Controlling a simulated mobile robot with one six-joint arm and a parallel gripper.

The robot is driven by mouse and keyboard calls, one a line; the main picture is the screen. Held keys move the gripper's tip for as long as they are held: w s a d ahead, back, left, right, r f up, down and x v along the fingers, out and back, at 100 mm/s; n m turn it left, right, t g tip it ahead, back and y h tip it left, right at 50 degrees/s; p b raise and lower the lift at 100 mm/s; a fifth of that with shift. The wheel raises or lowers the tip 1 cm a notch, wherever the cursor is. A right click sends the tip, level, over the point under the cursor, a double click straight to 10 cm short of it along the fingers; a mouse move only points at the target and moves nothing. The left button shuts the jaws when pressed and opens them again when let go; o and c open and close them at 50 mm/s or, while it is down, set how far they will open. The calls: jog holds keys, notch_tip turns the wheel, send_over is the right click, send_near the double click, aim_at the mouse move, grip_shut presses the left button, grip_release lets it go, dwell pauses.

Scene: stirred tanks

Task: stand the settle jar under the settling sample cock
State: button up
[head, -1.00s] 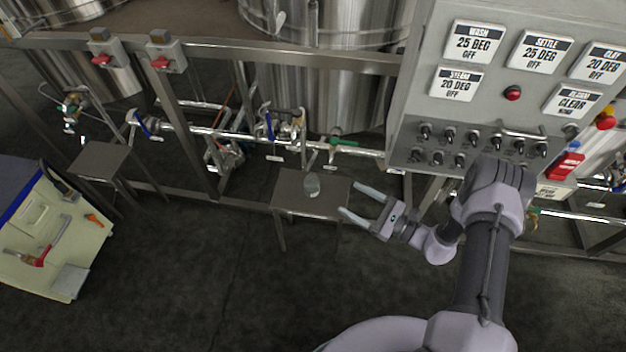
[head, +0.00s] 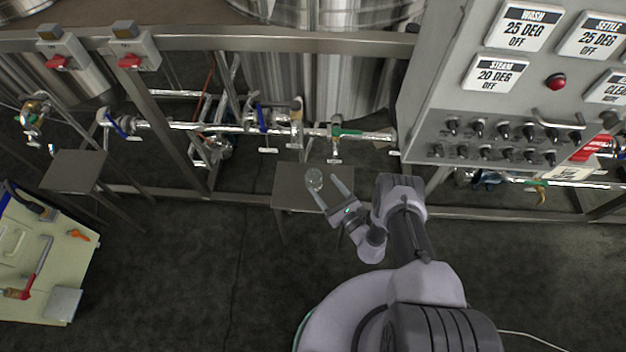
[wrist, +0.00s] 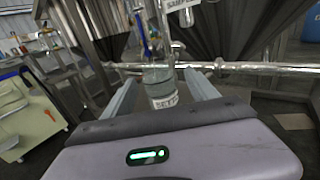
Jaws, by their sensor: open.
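The settle jar (head: 314,179) is a small clear glass jar standing upright on a small steel stand (head: 287,199). In the wrist view the jar (wrist: 161,88) shows a white label with the letters "SETT". My gripper (head: 323,184) is open, with its fingertips at the jar. In the wrist view the jar lies between the two fingers, with no clear contact. A green-handled valve (head: 344,132) and a blue-handled valve (head: 262,118) sit on the pipework behind the stand. Their tags are too small to read, so I cannot tell which is the settling sample cock.
A grey control panel (head: 480,110) overhangs at the right. A horizontal steel frame rail (head: 240,208) runs behind the stand. Another small stand (head: 74,171) is at the left, near a tool cart (head: 45,260). The floor in front is clear.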

aim_at(317, 180)
jog(key=b+x, duration=0.1)
jog(key=x, duration=0.2)
jog(key=b+x, duration=0.2)
jog(key=x, duration=0.1)
jog(key=shift+a+r, duration=0.2)
jog(key=shift+a, duration=0.25)
jog(key=shift+w+a+r, duration=0.1)
jog(key=shift+w+r, duration=0.05)
jog(key=shift+r, duration=0.05)
grip_shut()
